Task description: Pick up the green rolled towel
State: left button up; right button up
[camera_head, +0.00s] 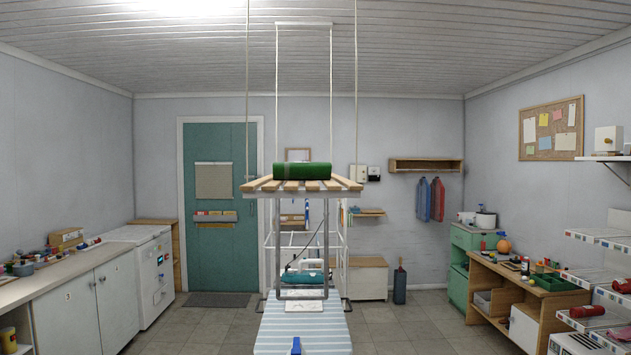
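A dark green roll (303,171), which looks like the green rolled towel, lies crosswise on a slatted wooden rack (343,183). The rack hangs on cords from the ceiling in the middle of the head view, at about eye height. The roll's underside is hidden by the slats. Neither of my grippers shows in the head view, and nothing is touching the roll.
Below the rack stands a striped ironing board (303,333) with a teal iron (303,278) and a metal frame. A counter (75,270) runs along the left. A wooden bench (520,290) and wire shelves (600,277) stand right. Floor shows on both sides of the board.

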aim_at(283, 171)
jog(key=i+l+z, duration=0.1)
jog(key=z, duration=0.35)
jog(key=i+z, duration=0.4)
jog(key=i+j+z, duration=0.15)
jog(key=i+z, duration=0.25)
jog(key=i, duration=1.55)
jog(key=i+j+u, duration=0.1)
jog(key=i+u, duration=0.2)
jog(key=i, duration=0.15)
jog(key=i+u, duration=0.35)
jog(key=i+l+u, duration=0.3)
jog(key=i, duration=0.25)
jog(key=i+l+u, duration=0.3)
jog(key=i, duration=0.15)
jog(key=i+u, duration=0.25)
jog(key=u, duration=0.15)
jog(key=i+u, duration=0.2)
jog(key=u, duration=0.15)
jog(key=i+u, duration=0.25)
jog(key=u, duration=0.15)
jog(key=i+l+u, duration=0.15)
jog(key=u, duration=0.25)
jog(key=i, duration=0.05)
